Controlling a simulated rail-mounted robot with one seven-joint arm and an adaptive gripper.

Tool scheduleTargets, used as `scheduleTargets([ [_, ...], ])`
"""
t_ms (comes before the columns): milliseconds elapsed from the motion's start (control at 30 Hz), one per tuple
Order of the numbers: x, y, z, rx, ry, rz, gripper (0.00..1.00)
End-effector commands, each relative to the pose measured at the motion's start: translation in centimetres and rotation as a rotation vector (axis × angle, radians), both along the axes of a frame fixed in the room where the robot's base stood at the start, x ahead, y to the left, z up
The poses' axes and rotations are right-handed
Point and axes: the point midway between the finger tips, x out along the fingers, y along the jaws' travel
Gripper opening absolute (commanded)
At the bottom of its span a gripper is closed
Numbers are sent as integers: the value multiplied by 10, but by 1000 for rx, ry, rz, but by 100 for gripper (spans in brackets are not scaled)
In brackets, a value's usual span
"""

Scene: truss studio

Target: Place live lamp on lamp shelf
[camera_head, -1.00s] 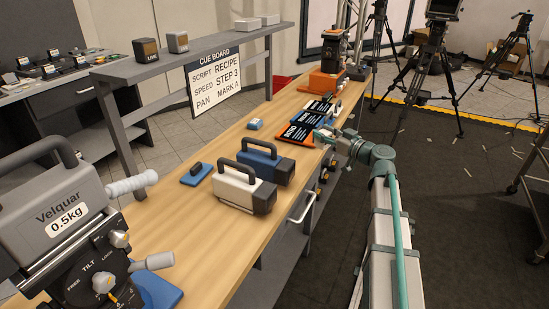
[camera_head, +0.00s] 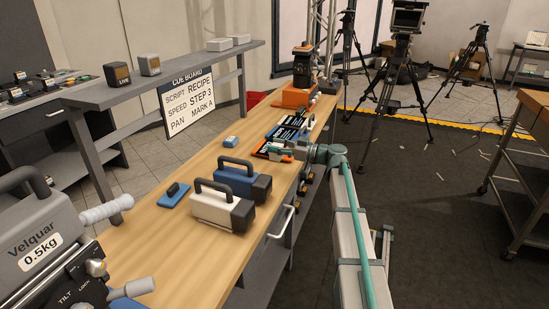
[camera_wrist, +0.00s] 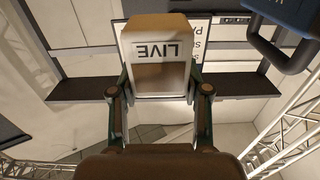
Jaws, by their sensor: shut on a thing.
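A pale block-shaped lamp marked LIVE (camera_wrist: 158,72) fills the upper middle of the wrist view, its lettering upside down. My gripper (camera_wrist: 160,90) is shut on it, with one finger on each side. In the head view my gripper (camera_head: 287,153) is at the right edge of the wooden bench, by the dark cards; the lamp there is small and partly hidden. The raised grey shelf (camera_head: 185,72) stands along the bench's left side. A brown-faced lamp (camera_head: 118,75) and a grey lamp (camera_head: 149,64) stand on its near end.
A white case (camera_head: 218,207) and a blue case (camera_head: 236,180) stand on the bench near my gripper. Dark cards (camera_head: 285,133) lie beyond them. A cue board (camera_head: 187,101) hangs below the shelf. An orange-based device (camera_head: 296,94) stands at the far end. Two pale blocks occupy the shelf's far part.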

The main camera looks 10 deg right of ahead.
Motion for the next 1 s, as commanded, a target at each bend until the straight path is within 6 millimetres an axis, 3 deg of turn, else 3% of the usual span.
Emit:
scheduleTargets([
  [200, 23, 1, -26, 1, 1, 0, 12],
  [500, 36, 1, -42, 0, 0, 1, 12],
  [700, 33, 1, -68, 1, 1, 0, 12],
  [1000, 33, 1, -71, 0, 0, 0, 12],
])
